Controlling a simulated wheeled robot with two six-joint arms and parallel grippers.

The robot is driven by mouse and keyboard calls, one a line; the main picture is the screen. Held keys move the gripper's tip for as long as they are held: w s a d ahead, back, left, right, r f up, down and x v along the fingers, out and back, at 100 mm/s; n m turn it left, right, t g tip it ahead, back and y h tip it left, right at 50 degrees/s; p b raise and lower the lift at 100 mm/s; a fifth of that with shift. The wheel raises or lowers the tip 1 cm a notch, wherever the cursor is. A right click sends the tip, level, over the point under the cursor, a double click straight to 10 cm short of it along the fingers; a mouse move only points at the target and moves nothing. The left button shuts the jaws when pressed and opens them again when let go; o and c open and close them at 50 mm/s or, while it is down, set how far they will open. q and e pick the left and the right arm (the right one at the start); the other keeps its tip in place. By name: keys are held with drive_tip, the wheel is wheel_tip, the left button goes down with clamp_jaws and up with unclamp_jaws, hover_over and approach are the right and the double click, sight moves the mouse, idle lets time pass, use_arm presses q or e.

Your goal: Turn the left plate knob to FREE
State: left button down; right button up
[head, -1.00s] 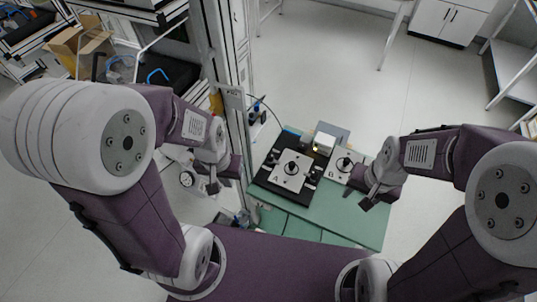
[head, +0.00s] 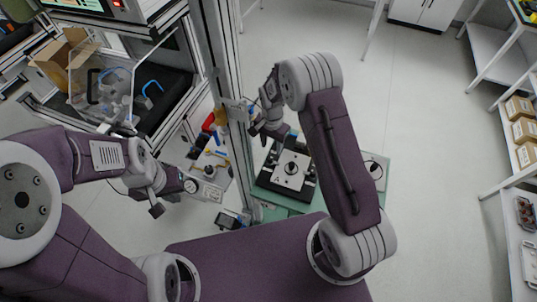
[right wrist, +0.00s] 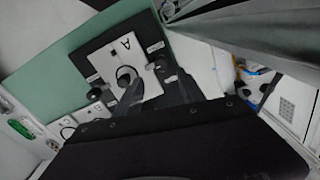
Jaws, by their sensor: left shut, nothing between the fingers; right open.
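The white plate marked A (head: 288,182) lies on a black base (head: 267,180), with a round black knob (head: 291,168) at its middle. The right wrist view shows plate A (right wrist: 110,62), its knob (right wrist: 125,75) and small white labels on the base; their words are too small to read. My right gripper (head: 267,134) is open and empty, above and left of plate A's far edge in the head view. Its dark fingers (right wrist: 159,88) show in front of the plate in the wrist view. My left gripper (head: 158,207) is shut and empty, left of the post and well away from the plates.
Plate B's knob (head: 374,168) shows beside my right arm, which hides most of that plate. A green table top (head: 298,207) lies under the plates. A metal post (head: 238,140) stands between my left gripper and the plates. Shelves with boxes (head: 525,132) stand far right.

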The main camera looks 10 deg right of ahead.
sight(270, 157)
drive_tip(key=f, duration=0.2)
drive_tip(key=f+p, duration=0.1)
drive_tip(key=f, duration=0.3)
drive_tip(key=shift+w+a+f, duration=0.1)
drive_tip(key=shift+a+f, duration=0.2)
drive_tip(key=shift+f, duration=0.05)
drive_tip(key=shift+d+f, duration=0.2)
drive_tip(key=shift+f, duration=0.3)
drive_tip(key=shift+a, duration=0.1)
clamp_jaws()
